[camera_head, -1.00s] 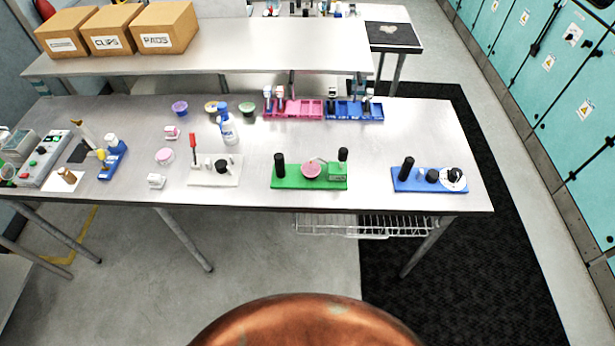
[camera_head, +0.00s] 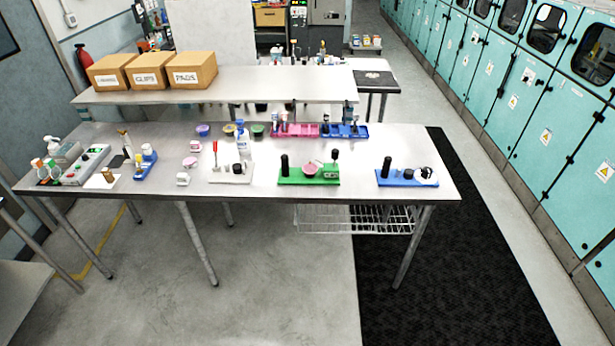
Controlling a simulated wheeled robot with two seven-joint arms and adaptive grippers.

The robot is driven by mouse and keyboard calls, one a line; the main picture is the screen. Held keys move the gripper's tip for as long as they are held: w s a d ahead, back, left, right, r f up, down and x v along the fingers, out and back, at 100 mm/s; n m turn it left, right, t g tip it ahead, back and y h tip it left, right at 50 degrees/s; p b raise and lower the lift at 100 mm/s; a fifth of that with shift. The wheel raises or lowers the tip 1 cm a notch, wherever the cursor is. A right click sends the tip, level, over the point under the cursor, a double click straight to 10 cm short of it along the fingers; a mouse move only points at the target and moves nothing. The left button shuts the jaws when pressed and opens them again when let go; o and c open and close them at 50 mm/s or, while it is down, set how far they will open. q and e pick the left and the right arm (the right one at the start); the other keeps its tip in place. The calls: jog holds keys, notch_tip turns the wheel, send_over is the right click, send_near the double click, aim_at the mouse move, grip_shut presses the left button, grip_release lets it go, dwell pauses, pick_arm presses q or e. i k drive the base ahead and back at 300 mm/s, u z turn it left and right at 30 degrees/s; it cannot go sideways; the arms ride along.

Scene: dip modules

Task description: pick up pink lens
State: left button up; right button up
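Two round pink items could be the pink lens, and I cannot tell which it is. One is a small pink disc (camera_head: 190,161) lying on the steel table (camera_head: 425,160), left of the white board. The other is a pink round piece (camera_head: 311,170) on the green board (camera_head: 291,180), between a black post and a raised part. Both are small and far away. Neither of my grippers is in view.
A white board (camera_head: 222,177) with a red-handled tool and a blue board (camera_head: 395,182) stand near the front edge. A white-blue bottle (camera_head: 242,143) stands behind. Pink (camera_head: 300,131) and blue (camera_head: 350,131) trays sit at the back. Floor in front is clear.

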aim_at(308, 168)
jog(key=u, duration=0.7)
jog(key=i, duration=1.35)
jog(key=z, duration=0.2)
